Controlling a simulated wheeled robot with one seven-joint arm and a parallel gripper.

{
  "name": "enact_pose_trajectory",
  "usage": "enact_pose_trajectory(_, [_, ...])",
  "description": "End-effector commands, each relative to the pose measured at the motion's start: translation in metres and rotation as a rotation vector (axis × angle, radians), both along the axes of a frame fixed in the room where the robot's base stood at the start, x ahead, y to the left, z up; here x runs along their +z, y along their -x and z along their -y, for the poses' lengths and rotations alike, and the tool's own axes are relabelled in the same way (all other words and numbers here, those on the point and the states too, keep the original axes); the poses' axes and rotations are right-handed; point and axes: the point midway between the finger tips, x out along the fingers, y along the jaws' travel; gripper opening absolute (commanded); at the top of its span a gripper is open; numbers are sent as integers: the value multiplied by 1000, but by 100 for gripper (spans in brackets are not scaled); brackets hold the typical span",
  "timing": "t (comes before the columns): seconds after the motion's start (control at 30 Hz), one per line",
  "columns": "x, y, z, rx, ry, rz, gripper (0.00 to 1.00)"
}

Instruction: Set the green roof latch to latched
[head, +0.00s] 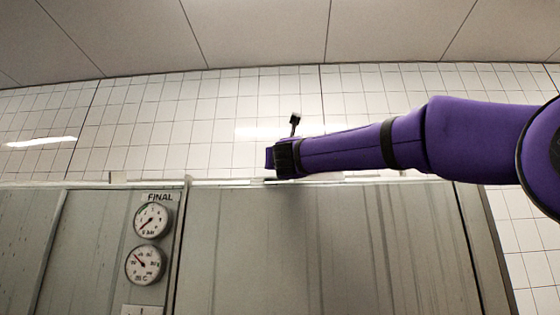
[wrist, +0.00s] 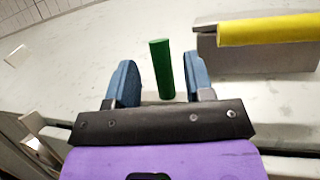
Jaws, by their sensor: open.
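The green roof latch shows in the wrist view as a green rod-like handle (wrist: 162,72), standing nearly upright in the picture and leaning slightly. My gripper (wrist: 160,84) is open, with its two blue fingers on either side of the handle. The handle appears nearer the right finger, with a wider gap on the left. I cannot tell whether either finger touches it. In the head view, my gripper (head: 271,158) is at the cabinet's top edge, and the green handle cannot be seen.
A yellow bar (wrist: 268,28) lies along a grey block (wrist: 262,60) to the right on the pale roof surface (wrist: 60,80). In the head view, a grey-green cabinet (head: 310,250) carries two dials (head: 151,220) under a "FINAL" label. A tiled wall (head: 220,110) stands behind.

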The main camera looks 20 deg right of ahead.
Motion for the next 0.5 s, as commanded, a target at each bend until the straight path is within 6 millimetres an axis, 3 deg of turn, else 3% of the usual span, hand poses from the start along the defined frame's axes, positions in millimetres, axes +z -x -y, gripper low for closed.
enact_pose_trajectory(0.2, [10,-25,5,-1,-1,-1,48])
enact_pose_trajectory(0.5, [14,-33,7,-1,-1,0,48])
